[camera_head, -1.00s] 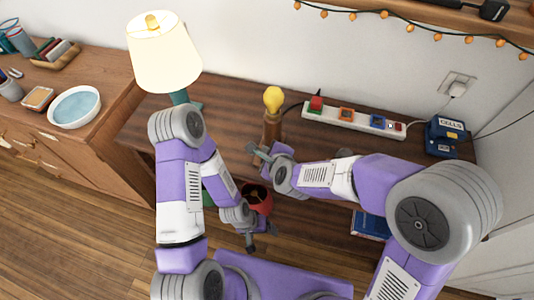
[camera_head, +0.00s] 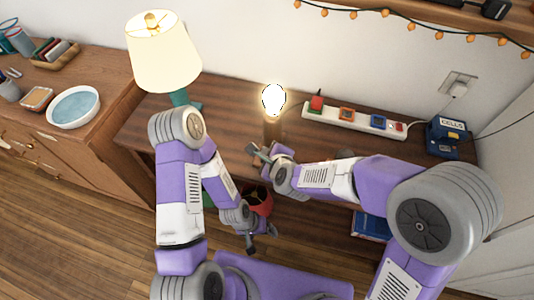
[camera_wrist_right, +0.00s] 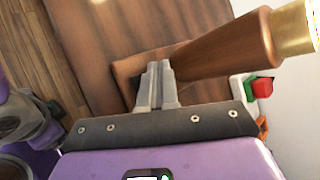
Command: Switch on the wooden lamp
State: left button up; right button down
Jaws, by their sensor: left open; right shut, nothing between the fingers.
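The wooden lamp (camera_head: 272,131) stands upright on the dark wooden table, and its bare bulb (camera_head: 273,99) glows bright white. In the right wrist view its tapered wooden body (camera_wrist_right: 225,48) leans across the upper right, with a brass socket (camera_wrist_right: 294,30) at the end. My right gripper (camera_head: 257,151) is shut and empty beside the lamp's foot. In the right wrist view its fingertips (camera_wrist_right: 158,72) are at the lamp's base; they hide part of it, and no switch can be made out. My left gripper (camera_head: 263,239) is open and empty, low in front of the table.
A teal table lamp with a cream shade (camera_head: 163,58) stands at the table's left. A white power strip (camera_head: 350,122) with coloured plugs lies behind right, near a blue box (camera_head: 447,138). A red pot (camera_head: 259,202) is beside my left gripper.

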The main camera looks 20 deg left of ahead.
jog(key=shift+s+r+p, duration=0.15)
jog(key=shift+r+p, duration=0.45)
jog(key=shift+r, duration=0.2)
jog(key=r+p, duration=0.4)
jog(key=r, duration=0.1)
jog(key=shift+s, duration=0.35)
jog(key=shift+f, duration=0.1)
